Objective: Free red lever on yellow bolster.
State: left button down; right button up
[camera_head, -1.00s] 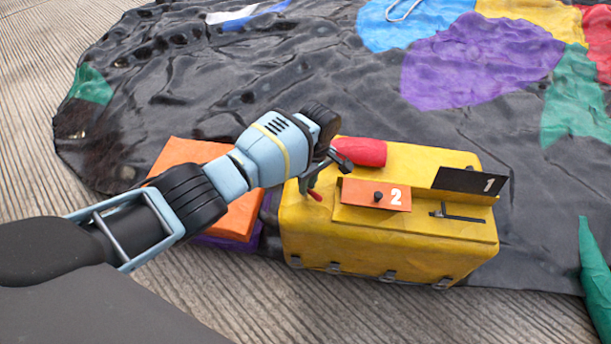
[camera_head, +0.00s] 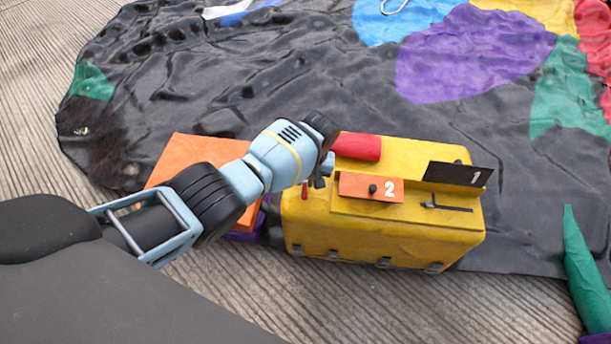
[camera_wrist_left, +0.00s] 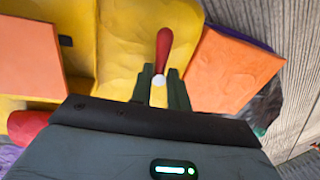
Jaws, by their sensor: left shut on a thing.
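The yellow bolster (camera_head: 390,237) lies on its side in front of me and also fills much of the left wrist view (camera_wrist_left: 125,40). The red lever (camera_wrist_left: 164,48) stands out at its left end, with a pale round base between my fingers. Only a small red bit of the lever (camera_head: 304,192) shows in the head view. My left gripper (camera_head: 318,176) is at the left end of the bolster. In the wrist view its two dark fingers (camera_wrist_left: 161,92) are shut on the lever near that base. My right gripper is out of view.
The bolster bears an orange panel marked 2 (camera_head: 354,188), a black panel marked 1 (camera_head: 440,172) and a black latch (camera_head: 448,208). An orange block (camera_head: 180,155) is close on the left. The black sheet (camera_head: 290,75) behind is mostly open.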

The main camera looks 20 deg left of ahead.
pick_arm(q)
jog(key=shift+d+r+m, duration=0.1)
jog(key=shift+d+m, duration=0.05)
jog(key=shift+m, duration=0.55)
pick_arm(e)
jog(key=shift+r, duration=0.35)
pick_arm(q)
jog(key=shift+m, duration=0.3)
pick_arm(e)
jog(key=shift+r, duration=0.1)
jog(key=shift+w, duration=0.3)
pick_arm(q)
jog(key=c, duration=1.5)
grip_release()
